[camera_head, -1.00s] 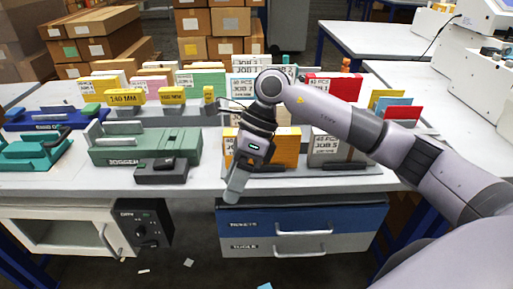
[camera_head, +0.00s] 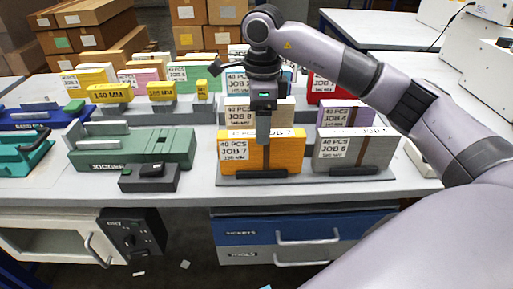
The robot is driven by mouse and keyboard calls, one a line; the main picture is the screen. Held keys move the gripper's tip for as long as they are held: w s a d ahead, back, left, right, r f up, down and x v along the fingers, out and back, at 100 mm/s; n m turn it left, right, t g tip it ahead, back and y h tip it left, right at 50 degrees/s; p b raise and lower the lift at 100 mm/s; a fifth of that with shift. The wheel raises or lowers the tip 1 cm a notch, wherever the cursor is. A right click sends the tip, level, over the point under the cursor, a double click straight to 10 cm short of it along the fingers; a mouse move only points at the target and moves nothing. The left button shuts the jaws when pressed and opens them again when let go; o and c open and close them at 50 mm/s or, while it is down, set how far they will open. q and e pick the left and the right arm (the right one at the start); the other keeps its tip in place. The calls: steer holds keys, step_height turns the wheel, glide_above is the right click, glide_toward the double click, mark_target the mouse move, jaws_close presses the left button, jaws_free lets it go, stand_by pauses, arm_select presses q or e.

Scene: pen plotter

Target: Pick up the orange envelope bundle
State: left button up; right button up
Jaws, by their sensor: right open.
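The orange envelope bundle (camera_head: 288,155) stands upright in a dark holder near the front edge of the table, with a white label reading 40 PCS JOB 7. My left gripper is not in view.
A grey-white JOB 5 bundle (camera_head: 340,153) stands close to the right of the orange one. A purple bundle (camera_head: 352,114) and a tan JOB 8 bundle (camera_head: 240,112) stand behind. The green jogger (camera_head: 130,148) is to the left. Drawers (camera_head: 300,238) lie below.

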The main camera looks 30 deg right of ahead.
mark_target(261, 152)
step_height(261, 152, down, 6)
steer(key=shift+s+f, duration=0.1)
steer(key=shift+a, duration=0.1)
jaws_close()
